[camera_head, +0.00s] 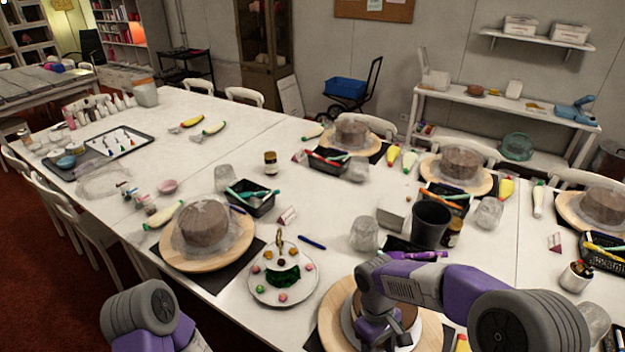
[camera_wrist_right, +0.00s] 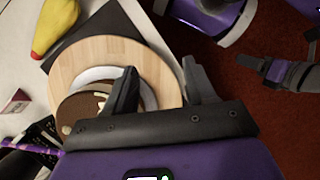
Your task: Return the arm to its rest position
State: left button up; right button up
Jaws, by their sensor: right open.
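My right gripper (camera_wrist_right: 160,82) is open. One finger overlaps the wooden turntable (camera_wrist_right: 75,65) in the right wrist view, and the other is just past its edge. A brown cake (camera_wrist_right: 82,108) with light spots sits on a white plate on this turntable, partly hidden by the gripper. In the head view my right arm (camera_head: 425,285) reaches over the same turntable (camera_head: 332,318) at the front edge. My left arm (camera_head: 150,315) is at the lower left. A dark gripper-like part (camera_wrist_right: 285,72) shows over the red floor in the right wrist view; its jaws are unclear.
A decorated plate (camera_head: 258,293) and another cake turntable (camera_head: 180,258) stand to the left. A black cup (camera_head: 430,222), jars and trays of pens stand behind my right arm. Red floor (camera_wrist_right: 225,85) lies beyond the table edge.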

jog(key=s+a+f+m+t+y, duration=0.1)
jog(key=s+f+m, duration=0.3)
jog(key=f, duration=0.7)
jog(key=s+a+f+m+t+y, duration=0.2)
jog(key=s+a+f+m+y, duration=0.2)
jog(key=f, duration=0.7)
jog(key=shift+s+a+f+m+t+y, duration=0.3)
jog(key=shift+s+f, duration=0.05)
jog(key=shift+f, duration=0.05)
jog(key=shift+s+d+f+m+t, duration=0.15)
jog(key=shift+s+f+m+t, duration=0.15)
jog(key=shift+f+m, duration=0.15)
jog(key=shift+c, duration=0.3)
